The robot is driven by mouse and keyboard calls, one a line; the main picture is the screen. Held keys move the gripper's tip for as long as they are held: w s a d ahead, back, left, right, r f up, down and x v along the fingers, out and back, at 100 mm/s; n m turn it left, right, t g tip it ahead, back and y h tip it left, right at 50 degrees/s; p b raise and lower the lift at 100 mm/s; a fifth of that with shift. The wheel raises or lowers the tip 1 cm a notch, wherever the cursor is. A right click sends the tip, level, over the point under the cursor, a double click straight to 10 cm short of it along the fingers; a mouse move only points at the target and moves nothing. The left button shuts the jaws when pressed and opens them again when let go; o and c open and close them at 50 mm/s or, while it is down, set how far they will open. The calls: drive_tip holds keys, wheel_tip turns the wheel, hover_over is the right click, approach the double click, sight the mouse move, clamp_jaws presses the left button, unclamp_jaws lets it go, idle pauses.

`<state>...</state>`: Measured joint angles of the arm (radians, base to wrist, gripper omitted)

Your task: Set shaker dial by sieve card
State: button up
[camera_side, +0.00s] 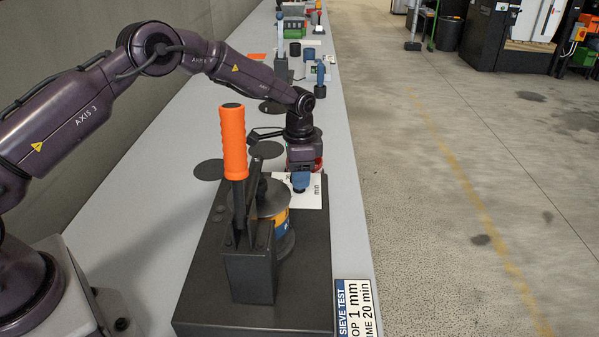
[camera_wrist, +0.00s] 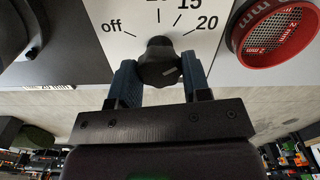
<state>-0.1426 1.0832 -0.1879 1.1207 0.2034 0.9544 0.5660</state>
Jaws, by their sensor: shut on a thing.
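The shaker dial is a black lobed knob (camera_wrist: 158,60) below a white scale plate (camera_wrist: 175,18) marked "off", "15" and "20", with another number cut off at the top edge. My gripper (camera_wrist: 160,70) has its two blue fingers on either side of the knob and is shut on it. A small pale mark shows on the knob, but I cannot tell which number it points to. In the side view, my gripper (camera_side: 300,182) is over the plate, hiding the knob. The sieve card (camera_side: 355,308) at the bottom edge reads "SIEVE TEST", 1 mm, 20 min.
The dark shaker base (camera_side: 205,290) carries an upright orange-handled lever (camera_side: 233,140) and a yellow-and-blue round container (camera_side: 272,208). A red sieve marked 2 mm (camera_wrist: 275,35) lies right of the scale plate. Black discs (camera_side: 209,169) and several tools lie farther along the bench.

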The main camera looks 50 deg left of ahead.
drive_tip(key=shift+r+m, duration=0.1)
drive_tip(key=shift+m, duration=0.4)
drive_tip(key=o, duration=0.9)
wheel_tip(320, 180, up, 13)
drive_tip(key=shift+f, duration=0.1)
